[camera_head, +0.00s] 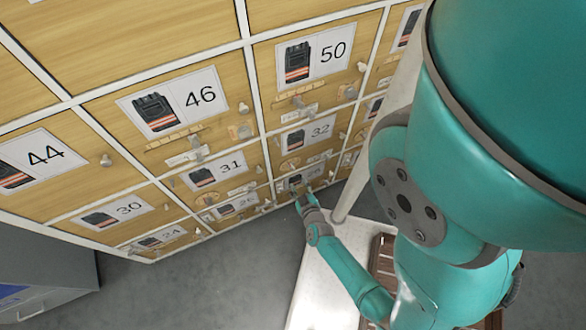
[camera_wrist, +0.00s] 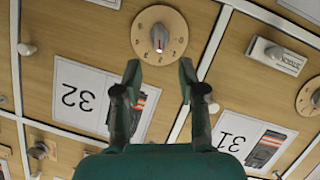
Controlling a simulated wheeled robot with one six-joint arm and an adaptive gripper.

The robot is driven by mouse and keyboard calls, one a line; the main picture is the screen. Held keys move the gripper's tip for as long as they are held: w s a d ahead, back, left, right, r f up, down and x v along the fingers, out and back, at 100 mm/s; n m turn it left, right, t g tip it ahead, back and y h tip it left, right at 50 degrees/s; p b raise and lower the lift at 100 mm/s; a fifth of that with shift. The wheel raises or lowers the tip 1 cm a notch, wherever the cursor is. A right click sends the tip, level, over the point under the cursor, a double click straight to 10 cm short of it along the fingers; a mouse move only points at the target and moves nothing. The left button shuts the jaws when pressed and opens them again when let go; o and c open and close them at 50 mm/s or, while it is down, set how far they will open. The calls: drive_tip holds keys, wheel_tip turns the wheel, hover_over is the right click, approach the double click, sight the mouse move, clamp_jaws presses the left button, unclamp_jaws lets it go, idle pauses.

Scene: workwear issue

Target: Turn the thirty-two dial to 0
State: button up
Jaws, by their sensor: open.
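The thirty-two dial (camera_wrist: 147,42) is a round wooden disc with small figures around a grey centre knob. A red mark on the knob points down in the wrist view; I cannot read for certain which figure it meets. The card reading 32 (camera_wrist: 72,98) is upside down there, below and left of the dial. My gripper (camera_wrist: 160,80) is open and empty, its two fingers apart just below the dial, not around the knob. In the head view, my gripper (camera_head: 299,195) is low by the locker front, below the 32 card (camera_head: 307,135) and its dial (camera_head: 290,164).
A second dial (camera_wrist: 311,98) and a grey handle (camera_wrist: 277,54) sit at the right of the wrist view, beside the 31 card (camera_wrist: 240,138). A knob (camera_wrist: 27,48) is at the left. In the head view, a grey cabinet (camera_head: 40,280) stands lower left, with open floor (camera_head: 200,290) beside it.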

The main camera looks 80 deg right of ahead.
sight(293, 170)
drive_tip(key=x, duration=0.9)
drive_tip(key=shift+f, duration=0.1)
clamp_jaws()
